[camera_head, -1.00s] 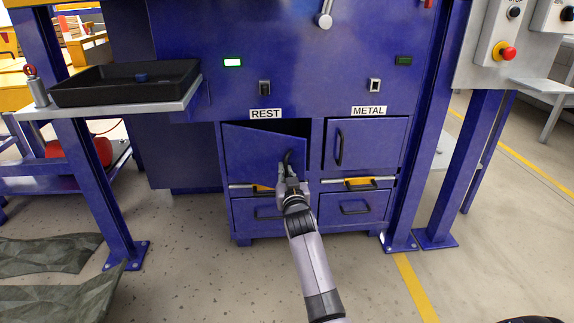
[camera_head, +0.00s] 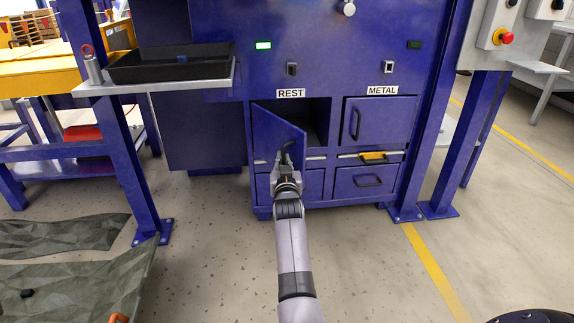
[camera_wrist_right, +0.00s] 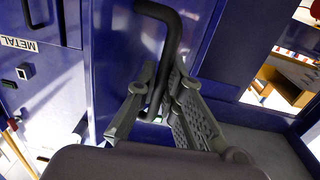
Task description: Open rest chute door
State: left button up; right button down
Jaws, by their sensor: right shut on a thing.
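The blue rest chute door (camera_head: 274,140) stands part open below the REST label (camera_head: 291,93), hinged at its left edge. A dark opening (camera_head: 314,122) shows to its right. My right gripper (camera_head: 287,166) is shut on the black door handle (camera_head: 287,150) at the door's right side. In the right wrist view, the fingers (camera_wrist_right: 160,110) close around the bent black handle (camera_wrist_right: 166,45) in front of the blue door panel. My left gripper is not in view.
The closed METAL door (camera_head: 380,122) is to the right, with drawers (camera_head: 364,182) below. A shelf with a black tray (camera_head: 170,64) stands at the left. A blue post (camera_head: 130,160) stands left of the cabinet.

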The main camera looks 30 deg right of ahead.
jog(key=shift+a, duration=0.1)
dwell(0.3)
jog(key=c, duration=1.8)
grip_release()
jog(key=shift+w, duration=0.1)
send_near(282, 131)
jog(key=w+r, duration=0.1)
jog(key=w+d+r, duration=0.1)
jog(key=r, duration=0.1)
jog(key=shift+w+r, duration=0.35)
jog(key=shift+w, duration=0.05)
